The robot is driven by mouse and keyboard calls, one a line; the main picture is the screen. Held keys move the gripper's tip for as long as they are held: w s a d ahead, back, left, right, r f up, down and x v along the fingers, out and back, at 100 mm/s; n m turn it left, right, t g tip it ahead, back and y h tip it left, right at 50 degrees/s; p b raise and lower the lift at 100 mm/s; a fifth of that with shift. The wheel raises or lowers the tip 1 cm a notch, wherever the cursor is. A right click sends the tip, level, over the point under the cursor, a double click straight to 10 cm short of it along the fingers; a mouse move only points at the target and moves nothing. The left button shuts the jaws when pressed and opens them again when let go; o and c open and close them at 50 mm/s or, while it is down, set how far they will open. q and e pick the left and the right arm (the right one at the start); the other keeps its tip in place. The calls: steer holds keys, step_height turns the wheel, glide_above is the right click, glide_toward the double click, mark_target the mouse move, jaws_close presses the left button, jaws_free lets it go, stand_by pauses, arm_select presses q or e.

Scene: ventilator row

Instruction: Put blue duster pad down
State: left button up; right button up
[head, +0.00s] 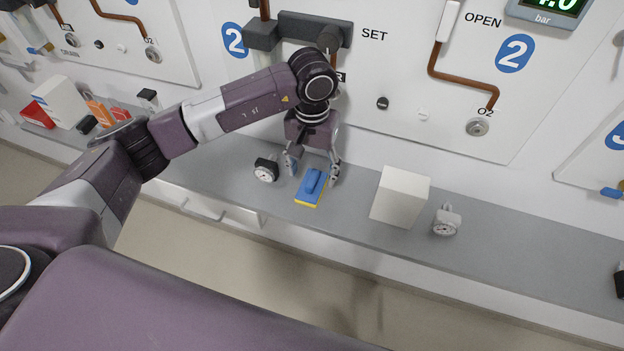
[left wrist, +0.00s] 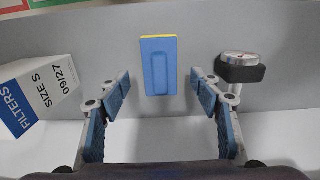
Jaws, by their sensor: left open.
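The blue duster pad (head: 311,186) lies flat on the grey shelf, with a yellow edge along its front side. In the left wrist view the pad (left wrist: 159,68) lies ahead of and between my fingers, apart from both. My left gripper (head: 312,178) is open above the shelf, its fingers on either side of the pad. The open gripper (left wrist: 160,92) also shows in the left wrist view with nothing between its fingers. My right gripper is not in view.
A black-bodied gauge (head: 266,168) stands close left of the pad. A white box (head: 400,196) and a grey gauge (head: 447,220) stand to the right. The grey shelf (head: 355,214) is bare between pad and box. The ventilator panel rises behind.

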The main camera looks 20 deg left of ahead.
mark_target(312, 178)
arm_select(q)
step_height(312, 178, up, 8)
steer(key=b, duration=0.1)
steer(key=shift+r+b, duration=0.2)
steer(key=shift+b, duration=0.15)
steer(key=shift+f, duration=0.1)
